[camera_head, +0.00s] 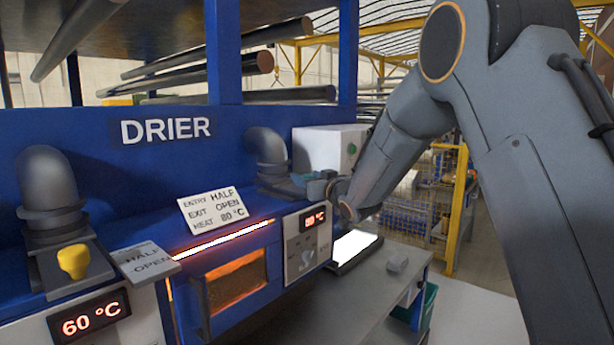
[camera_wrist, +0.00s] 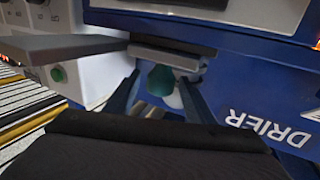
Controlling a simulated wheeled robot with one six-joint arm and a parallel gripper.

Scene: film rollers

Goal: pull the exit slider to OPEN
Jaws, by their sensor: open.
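The exit slider (camera_head: 280,184) is at the foot of the right grey elbow pipe on the blue drier (camera_head: 100,160). Its green knob (camera_wrist: 161,80) shows in the wrist view between the two fingers of my gripper (camera_wrist: 158,92). The fingers are apart, one on each side of the knob; I cannot tell whether either touches it. In the camera_head view my gripper (camera_head: 322,184) is at the slider's right end and mostly hides the knob. The slider's position marks cannot be read.
A card (camera_head: 212,210) reads ENTRY HALF, EXIT OPEN, HEAT 80 °C. The entry slider's yellow knob (camera_head: 73,261) is at left, beside a HALF/OPEN plate (camera_head: 145,262). A display (camera_head: 89,315) shows 60 °C. A white box (camera_head: 330,148) stands behind my gripper.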

